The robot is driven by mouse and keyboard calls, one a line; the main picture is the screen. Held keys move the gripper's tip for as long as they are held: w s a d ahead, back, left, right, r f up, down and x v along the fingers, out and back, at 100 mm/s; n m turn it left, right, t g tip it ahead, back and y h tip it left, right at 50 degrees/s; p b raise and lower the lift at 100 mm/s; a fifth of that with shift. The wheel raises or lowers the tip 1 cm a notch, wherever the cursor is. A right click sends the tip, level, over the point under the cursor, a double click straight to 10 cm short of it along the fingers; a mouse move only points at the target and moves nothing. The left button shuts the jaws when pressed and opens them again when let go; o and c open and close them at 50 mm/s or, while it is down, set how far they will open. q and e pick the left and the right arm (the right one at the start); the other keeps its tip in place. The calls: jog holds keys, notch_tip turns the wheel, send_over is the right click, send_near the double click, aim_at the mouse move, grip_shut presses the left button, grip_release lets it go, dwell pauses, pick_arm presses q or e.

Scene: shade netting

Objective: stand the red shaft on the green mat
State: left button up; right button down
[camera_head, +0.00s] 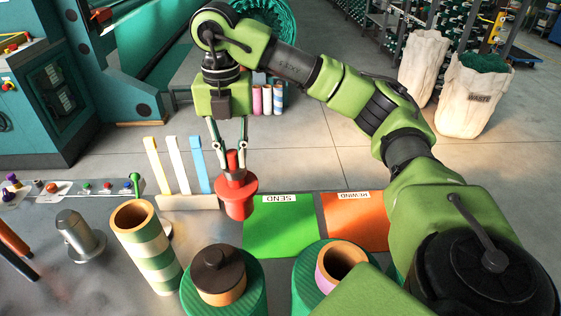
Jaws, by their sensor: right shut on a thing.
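My right gripper (229,150) comes in from the right and points down. Its two fingers are shut on the upper part of the red shaft (236,197), which is roughly upright with its wide round part below the fingertips. The green mat (279,238), labelled SEND, lies on the grey table. The shaft overlaps the mat's far left corner in the picture. I cannot tell how high its lower end is above the table. My left gripper is not in view.
An orange REWIND mat (355,226) lies right of the green one. A striped tube (146,246), a green spool with a brown cap (219,270) and an open-topped green spool (339,268) stand nearer. Coloured strips (178,167) stand behind. A metal piece (78,236) stands left.

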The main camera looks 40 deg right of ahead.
aim_at(237, 183)
notch_tip(237, 183, down, 8)
jog(key=b, duration=0.6)
jog(key=shift+f, duration=0.25)
jog(key=w+d+f+p, duration=0.2)
jog(key=w+d+f, duration=0.2)
jog(key=d+f, duration=0.9)
jog(key=shift+d+p, duration=0.15)
jog(key=shift+p, duration=0.25)
jog(key=c, duration=2.1)
grip_release()
jog(key=shift+f, duration=0.15)
jog(key=shift+o, duration=1)
